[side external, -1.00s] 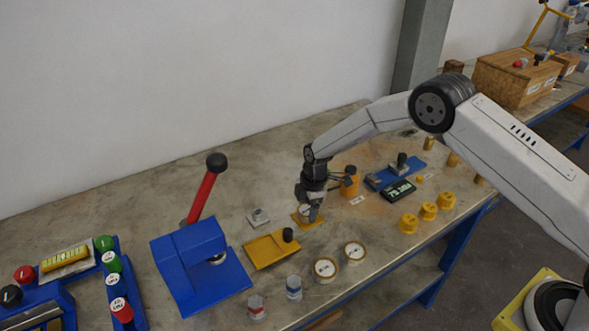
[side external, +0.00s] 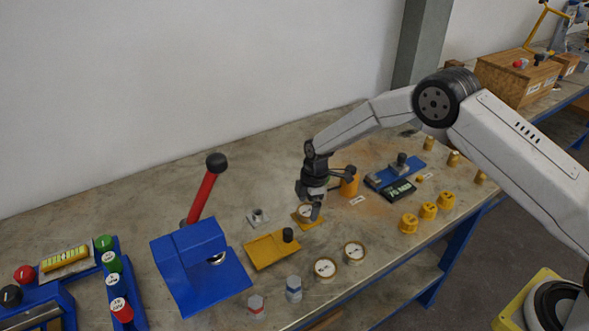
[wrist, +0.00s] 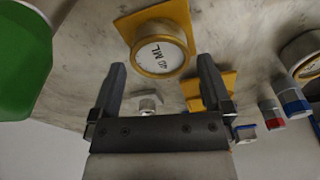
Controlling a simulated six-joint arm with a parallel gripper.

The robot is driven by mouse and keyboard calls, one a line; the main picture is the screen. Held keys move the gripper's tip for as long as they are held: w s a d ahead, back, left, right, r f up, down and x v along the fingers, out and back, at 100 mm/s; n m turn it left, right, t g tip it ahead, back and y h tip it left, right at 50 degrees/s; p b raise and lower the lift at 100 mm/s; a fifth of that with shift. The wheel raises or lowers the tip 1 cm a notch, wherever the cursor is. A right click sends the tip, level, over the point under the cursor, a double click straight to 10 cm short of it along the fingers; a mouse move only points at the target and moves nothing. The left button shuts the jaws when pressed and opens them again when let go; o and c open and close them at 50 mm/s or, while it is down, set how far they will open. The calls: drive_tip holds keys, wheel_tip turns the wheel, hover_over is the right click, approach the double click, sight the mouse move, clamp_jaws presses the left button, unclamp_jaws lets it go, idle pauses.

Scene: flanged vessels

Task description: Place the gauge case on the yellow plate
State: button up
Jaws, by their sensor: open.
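The gauge case is a round brass-rimmed case with a white dial. In the wrist view the gauge case (wrist: 161,55) sits face up on the small yellow plate (wrist: 128,27), with plate corners showing around it. In the side view the yellow plate (side external: 314,222) lies mid-bench, and the gauge case (side external: 304,211) is partly hidden by my fingers. My gripper (side external: 313,212) is directly over it, pointing down. In the wrist view my gripper (wrist: 161,66) has its fingers wide apart, one to each side of the case, with clear gaps and nothing held.
A larger yellow tray (side external: 265,254) with a black knob is close at front left. Two more gauges (side external: 325,268) (side external: 354,252) stand near the front edge. A blue press (side external: 190,260) with a red lever is left. Yellow caps (side external: 428,210) are right.

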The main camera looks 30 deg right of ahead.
wheel_tip(320, 180, up, 11)
drive_tip(key=d, duration=0.1)
drive_tip(key=shift+s+d+f, duration=0.15)
idle(0.7)
drive_tip(key=s+d+r+m, duration=0.2)
drive_tip(key=s+m, duration=0.3)
drive_tip(key=s, duration=0.4)
drive_tip(key=s+d+r+m+t+h, duration=0.1)
drive_tip(key=s+d+r+m, duration=0.1)
drive_tip(key=s+m, duration=0.3)
drive_tip(key=s+d+r+m+t, duration=0.1)
drive_tip(key=s+d+m, duration=0.3)
drive_tip(key=s, duration=0.9)
drive_tip(key=shift+r+m, duration=0.9)
